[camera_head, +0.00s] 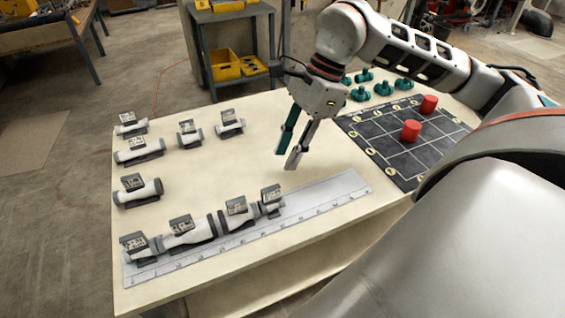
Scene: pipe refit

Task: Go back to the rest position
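My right gripper (288,158) hangs over the middle of the table (220,165), with its fingers pointing down. Its two fingers, one with a teal face, stand a little apart with nothing between them. My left gripper is not in view. A row of white and grey pipe pieces (190,232) with labelled tags lies end to end along a long ruler strip (335,193) at the front of the table. The gripper is behind this row and apart from it.
Loose pipe pieces (138,149) lie at the table's left. At the right is a dark gridded board (372,130) with two red cylinders (411,131). Several teal fittings (383,89) stand behind it. A shelf cart (233,20) with yellow bins (219,64) stands behind the table.

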